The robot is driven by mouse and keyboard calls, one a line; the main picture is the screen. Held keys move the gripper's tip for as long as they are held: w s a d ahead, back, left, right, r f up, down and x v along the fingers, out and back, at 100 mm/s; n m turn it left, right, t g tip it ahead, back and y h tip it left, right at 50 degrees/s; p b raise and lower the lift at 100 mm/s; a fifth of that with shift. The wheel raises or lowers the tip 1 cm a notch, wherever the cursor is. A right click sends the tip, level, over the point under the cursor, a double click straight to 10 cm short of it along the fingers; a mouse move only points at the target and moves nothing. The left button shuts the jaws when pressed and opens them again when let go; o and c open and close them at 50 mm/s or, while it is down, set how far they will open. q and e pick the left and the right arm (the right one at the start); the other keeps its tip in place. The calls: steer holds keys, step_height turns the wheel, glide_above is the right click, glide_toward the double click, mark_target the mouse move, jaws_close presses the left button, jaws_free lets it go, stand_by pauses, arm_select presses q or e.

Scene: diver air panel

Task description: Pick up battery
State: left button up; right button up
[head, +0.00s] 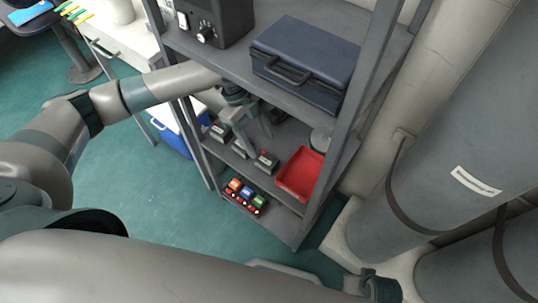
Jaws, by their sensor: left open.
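A red tray (299,174) is on the middle shelf. A dark blue case (305,58) and a black box (215,22) stand above. A holder with coloured items (246,194) is lower down. The shelf post (345,95) and grey cylinders (445,150) are at right.

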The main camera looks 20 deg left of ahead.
mark_target(266, 158)
arm_select(q)
steer(key=shift+s, duration=0.15)
arm_select(e)
steer(key=shift+s, duration=0.1)
arm_select(q)
steer(key=shift+x, duration=1.1)
steer(key=shift+s+d+f, duration=0.3)
steer(key=shift+f, duration=0.2)
steer(key=x, duration=0.3)
steer(key=shift+s+d, duration=0.1)
steer(key=shift+s, duration=0.15)
steer(key=shift+d+f, duration=0.15)
steer(key=shift+f, duration=0.3)
arm_select(e)
steer(key=shift+f, duration=0.6)
